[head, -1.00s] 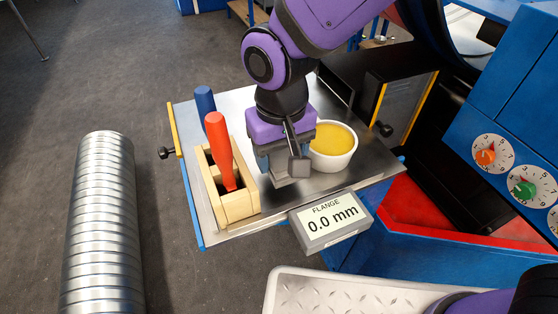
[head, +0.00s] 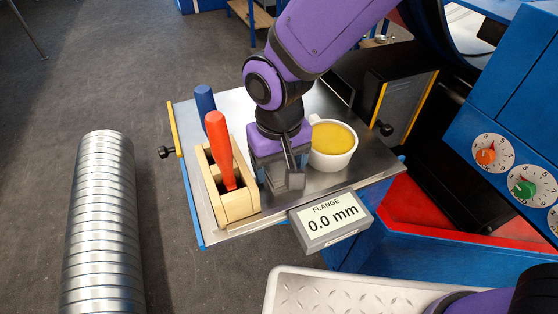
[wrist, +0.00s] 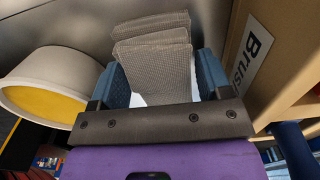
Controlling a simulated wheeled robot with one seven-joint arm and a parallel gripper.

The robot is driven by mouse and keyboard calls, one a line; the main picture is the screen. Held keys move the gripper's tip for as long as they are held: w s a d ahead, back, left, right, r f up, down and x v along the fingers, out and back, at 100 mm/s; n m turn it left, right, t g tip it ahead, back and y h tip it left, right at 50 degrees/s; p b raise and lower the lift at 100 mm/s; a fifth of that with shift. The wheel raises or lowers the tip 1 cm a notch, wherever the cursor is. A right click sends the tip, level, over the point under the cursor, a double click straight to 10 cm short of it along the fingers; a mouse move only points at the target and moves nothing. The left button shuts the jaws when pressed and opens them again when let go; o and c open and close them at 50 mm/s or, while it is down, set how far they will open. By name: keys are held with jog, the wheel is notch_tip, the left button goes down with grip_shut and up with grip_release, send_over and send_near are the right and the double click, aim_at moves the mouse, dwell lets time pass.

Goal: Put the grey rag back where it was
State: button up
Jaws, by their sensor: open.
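The grey rag (wrist: 152,45) shows in the wrist view as a folded, woven cloth between the two blue-padded fingers of my gripper (wrist: 162,78). The fingers are apart, one on each side of it. In the head view my gripper (head: 278,180) points down low over the metal shelf (head: 320,188), between the wooden box and the white tub. Whether the rag touches either finger is not clear.
The wooden box (head: 238,203), with a red handle (head: 219,150) in it, stands close left of my gripper. The white tub (head: 332,158) of yellow stuff is close on the right. The flange display (head: 331,220) sits at the front edge.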

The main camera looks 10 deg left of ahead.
aim_at(283, 162)
notch_tip(283, 162, up, 12)
dwell(0.6)
jog(key=shift+r, duration=0.1)
jog(key=w+d+r+m+t, duration=0.1)
jog(key=d+r, duration=0.2)
jog(key=d, duration=0.4)
jog(key=w+d+r+m+t+y, duration=0.1)
jog(key=d+r, duration=0.1)
jog(key=d, duration=0.5)
jog(key=w+d+r+m, duration=0.1)
jog(key=w+d+r, duration=0.15)
jog(key=d, duration=0.45)
jog(key=s+d+r+m+t, duration=0.1)
jog(key=s+d, duration=0.3)
jog(key=d, duration=0.3)
jog(key=s+d+r+m+t+h, duration=0.1)
jog(key=s+d, duration=0.3)
jog(key=d, duration=0.4)
jog(key=shift+s+r+m+t, duration=0.15)
jog(key=shift+s+m+t, duration=0.25)
jog(key=shift+m+t, duration=0.3)
